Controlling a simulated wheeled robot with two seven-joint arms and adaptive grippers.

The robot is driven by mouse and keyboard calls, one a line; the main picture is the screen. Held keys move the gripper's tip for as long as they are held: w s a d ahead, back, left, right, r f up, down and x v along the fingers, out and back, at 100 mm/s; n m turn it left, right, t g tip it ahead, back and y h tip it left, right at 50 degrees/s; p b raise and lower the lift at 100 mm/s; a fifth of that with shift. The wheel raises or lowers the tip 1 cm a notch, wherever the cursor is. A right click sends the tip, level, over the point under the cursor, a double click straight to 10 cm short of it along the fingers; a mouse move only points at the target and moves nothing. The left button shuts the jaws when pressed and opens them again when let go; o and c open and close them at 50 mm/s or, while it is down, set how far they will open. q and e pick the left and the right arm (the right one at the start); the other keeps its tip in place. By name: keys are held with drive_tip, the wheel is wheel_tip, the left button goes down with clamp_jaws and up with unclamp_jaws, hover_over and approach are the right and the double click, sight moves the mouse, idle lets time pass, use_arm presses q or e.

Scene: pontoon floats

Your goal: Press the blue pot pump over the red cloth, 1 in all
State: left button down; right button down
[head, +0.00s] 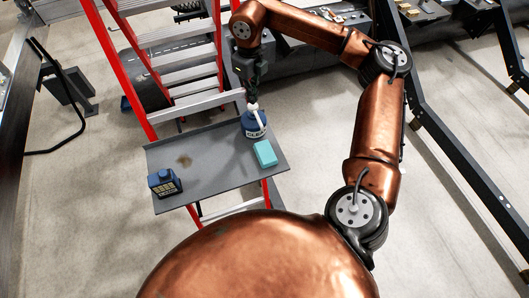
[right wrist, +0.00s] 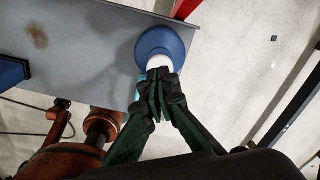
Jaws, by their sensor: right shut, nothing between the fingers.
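The blue pot pump (head: 254,128) stands on the grey platform of a red ladder, near its far right edge. It has a white pump top and looks upright. My right gripper (head: 251,98) is shut and empty, right over the pump top. In the right wrist view, the blue pot (right wrist: 160,42) shows beyond the shut fingertips (right wrist: 163,76), with the white top (right wrist: 159,62) next to them. I cannot tell whether they touch. I see no red cloth in either view. My left gripper is not in view.
The grey platform (head: 215,178) also holds a teal block (head: 265,153) just in front of the pot, and a dark blue box (head: 164,182) at the front left. A brown stain (head: 184,160) marks its surface. Red ladder rails (head: 111,60) rise behind. The platform's middle is clear.

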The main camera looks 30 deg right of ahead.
wheel_tip(320, 180, up, 6)
drive_tip(key=p, duration=0.3)
drive_tip(key=shift+p, duration=0.35)
drive_tip(key=shift+a, duration=0.1)
